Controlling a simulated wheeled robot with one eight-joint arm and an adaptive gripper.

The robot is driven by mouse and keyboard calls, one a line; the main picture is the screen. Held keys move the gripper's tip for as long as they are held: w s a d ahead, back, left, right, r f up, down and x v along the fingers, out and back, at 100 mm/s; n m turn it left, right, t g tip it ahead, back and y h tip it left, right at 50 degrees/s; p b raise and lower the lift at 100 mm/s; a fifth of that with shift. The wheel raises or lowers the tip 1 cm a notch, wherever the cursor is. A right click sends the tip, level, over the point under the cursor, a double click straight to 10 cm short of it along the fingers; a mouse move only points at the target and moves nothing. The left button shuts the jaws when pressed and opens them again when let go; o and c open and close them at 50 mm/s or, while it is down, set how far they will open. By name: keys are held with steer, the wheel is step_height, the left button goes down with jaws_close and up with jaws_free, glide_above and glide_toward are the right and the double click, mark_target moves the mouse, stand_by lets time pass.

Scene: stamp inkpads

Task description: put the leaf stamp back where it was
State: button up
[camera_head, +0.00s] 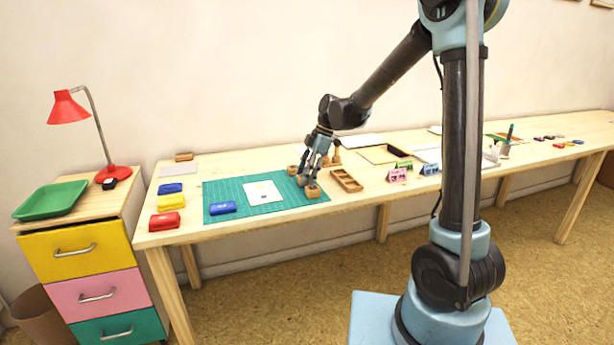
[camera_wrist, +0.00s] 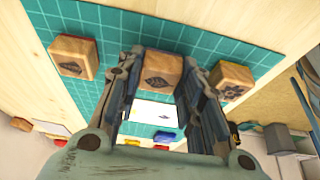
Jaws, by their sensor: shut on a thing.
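My gripper (camera_head: 304,178) is low over the right end of the green cutting mat (camera_head: 222,189). In the wrist view my gripper (camera_wrist: 161,76) is shut on a wooden block with a dark leaf mark, the leaf stamp (camera_wrist: 160,72). I cannot tell whether the stamp touches the mat. Two other wooden stamps flank it, one at the left (camera_wrist: 76,57) and one at the right (camera_wrist: 232,80). In the head view one wooden stamp (camera_head: 312,192) is in front of my gripper and another (camera_head: 293,170) is behind it.
A white card (camera_head: 263,193) and a blue inkpad (camera_head: 222,208) lie on the mat. Blue (camera_head: 170,188), yellow (camera_head: 171,202) and red (camera_head: 164,221) inkpads lie at the left. A compartmented wooden tray (camera_head: 346,181) stands close to the right of my gripper.

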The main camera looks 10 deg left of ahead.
steer(key=shift+f, duration=0.2)
steer(key=o, duration=0.9)
steer(key=shift+r, duration=0.15)
steer(key=v, duration=1.2)
steer(key=s+d+m+t, duration=0.2)
steer(key=s+d+m, duration=0.35)
steer(key=d, duration=0.65)
steer(key=s+d+f+m+t+h, duration=0.1)
steer(key=s+d+f+m+h, duration=0.1)
steer(key=s+d+f+m, duration=0.5)
steer(key=s+d+f+m+t+h, duration=0.1)
steer(key=s+d+f+m+h, duration=0.1)
steer(key=s+d+f+m, duration=0.5)
steer(key=s+d+m, duration=0.4)
steer(key=s+d, duration=0.3)
steer(key=d, duration=0.2)
steer(key=shift+d+f+m+t, duration=0.15)
steer(key=shift+d+m+t, duration=0.1)
steer(key=shift+m+t, duration=0.1)
